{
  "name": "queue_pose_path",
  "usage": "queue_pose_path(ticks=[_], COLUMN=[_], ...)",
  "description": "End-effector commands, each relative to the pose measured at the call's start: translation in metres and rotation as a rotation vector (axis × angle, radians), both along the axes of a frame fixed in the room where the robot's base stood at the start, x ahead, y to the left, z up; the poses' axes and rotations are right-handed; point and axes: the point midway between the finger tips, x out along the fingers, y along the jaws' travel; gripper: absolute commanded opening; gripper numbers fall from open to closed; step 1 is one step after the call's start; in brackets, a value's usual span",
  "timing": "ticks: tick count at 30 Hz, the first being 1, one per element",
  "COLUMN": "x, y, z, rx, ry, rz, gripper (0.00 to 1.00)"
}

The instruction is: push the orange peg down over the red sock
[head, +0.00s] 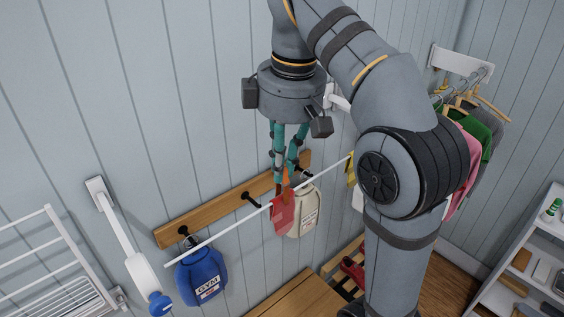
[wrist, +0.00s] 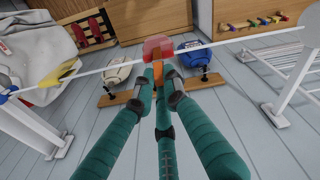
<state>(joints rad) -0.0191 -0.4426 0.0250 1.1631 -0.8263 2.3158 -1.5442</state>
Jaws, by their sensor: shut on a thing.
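The red sock (head: 283,213) hangs folded over a thin white line in the head view. It also shows at the top middle of the wrist view (wrist: 157,43). My gripper (head: 285,183) points down just above the sock and the line. Its teal fingers are shut on the orange peg (wrist: 158,69), which stands out beyond the fingertips in the wrist view (wrist: 159,84). The peg's far end meets the sock at the line in the picture. I cannot tell whether its prongs straddle the cloth. In the head view the fingers mostly hide the peg.
Behind the line, a wooden hook rail (head: 228,208) carries a blue gym bag (head: 202,275) and a cream bag (head: 303,217). A yellow cloth (head: 350,170) is farther right along the line. A white drying rack (head: 50,265) stands left; a wooden bench (head: 300,297) lies below.

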Motion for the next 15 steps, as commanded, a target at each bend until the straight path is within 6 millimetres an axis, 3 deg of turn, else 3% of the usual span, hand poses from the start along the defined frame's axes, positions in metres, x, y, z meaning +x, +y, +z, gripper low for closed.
queue_pose_path(ticks=[15], x=[0.0], y=[0.0], z=[-0.017], rx=[0.0], ry=[0.0], rz=[0.0], gripper=[0.0])
